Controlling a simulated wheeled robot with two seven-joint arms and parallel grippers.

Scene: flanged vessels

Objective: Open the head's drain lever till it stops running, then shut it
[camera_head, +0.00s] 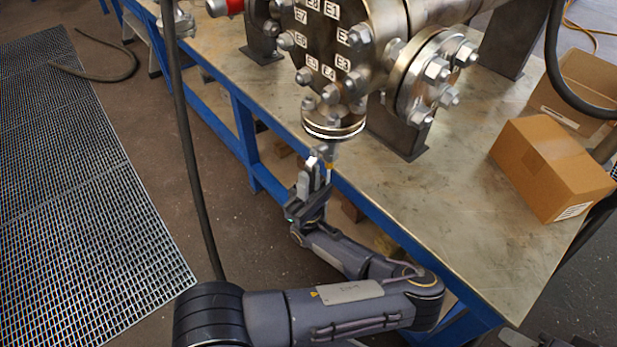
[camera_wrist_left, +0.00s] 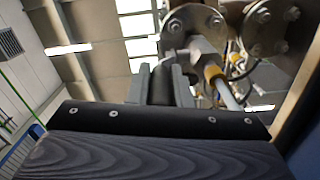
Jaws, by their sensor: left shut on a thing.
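The vessel head (camera_head: 335,40) is a round bolted flange with labels such as E1 to E7. A small bolted flange (camera_head: 335,125) hangs below it, with the drain valve (camera_head: 328,150) under that. My left gripper (camera_head: 315,178) is at the valve, just off the table's edge, and shut on the drain lever, mostly hidden by the fingers. In the left wrist view, a dark piece (camera_wrist_left: 161,88) of the lever shows between the fingers. Beside them is a yellow-banded outlet (camera_wrist_left: 213,72) with a pale rod-like length below it, perhaps a stream; I cannot tell if it runs.
The vessel stands on a metal-topped table (camera_head: 450,215) with a blue frame. Cardboard boxes (camera_head: 555,165) sit at the right. A dark hose (camera_head: 185,130) hangs at the left in front of the table. Floor grating (camera_head: 80,200) lies at the left.

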